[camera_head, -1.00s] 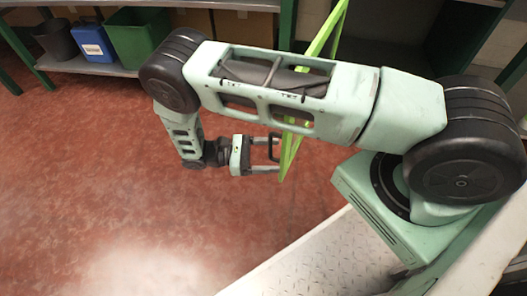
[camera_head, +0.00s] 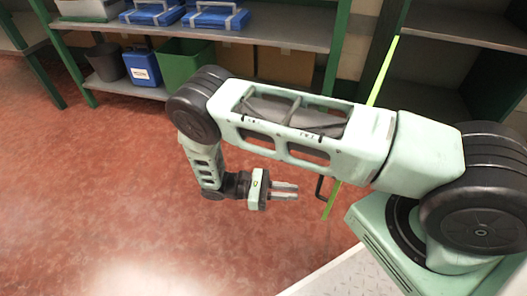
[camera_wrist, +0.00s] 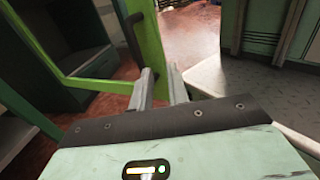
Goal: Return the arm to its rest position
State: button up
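My gripper (camera_head: 297,191) hangs low over the red floor in the head view, beyond my bent arm, with its fingers pointing right. In the wrist view (camera_wrist: 160,82) the two fingers stand apart with a narrow gap, and I see nothing held between them. A bright green frame (camera_head: 382,72) with a black handle (camera_head: 320,187) is to the right of the fingertips in the head view, apart from them. The frame (camera_wrist: 150,42) and the handle (camera_wrist: 133,35) also show close beyond the fingers in the wrist view. Part of the frame is hidden behind my arm.
A shelf rack (camera_head: 270,30) stands at the back. It holds blue cases (camera_head: 216,17) above, and a dark bin (camera_head: 106,62), a blue container (camera_head: 142,67) and a green bin (camera_head: 184,62) below. Open shelves (camera_head: 470,30) stand at back right. The red floor (camera_head: 100,190) at left is clear.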

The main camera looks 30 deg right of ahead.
jog(key=s+a+r+m+t+y, duration=0.15)
jog(key=a+r+y, duration=0.25)
jog(key=r, duration=0.4)
jog(key=s+a+r+t+y, duration=0.25)
jog(key=a+r+y, duration=0.2)
jog(key=r, duration=0.35)
jog(key=s+a+r+m+t+y, duration=0.1)
jog(key=s+a+r+t+y, duration=0.1)
jog(key=a+r+y, duration=0.45)
jog(key=s+d+r+m+t+p, duration=0.1)
jog(key=s+d+r+t, duration=0.1)
jog(key=s+r+t, duration=0.4)
notch_tip(320, 180, up, 40)
jog(key=g+p, duration=0.1)
jog(key=p, duration=3.7)
jog(key=shift+w+d+f+g, duration=0.2)
jog(key=shift+w+g, duration=0.1)
jog(key=shift+w, duration=0.1)
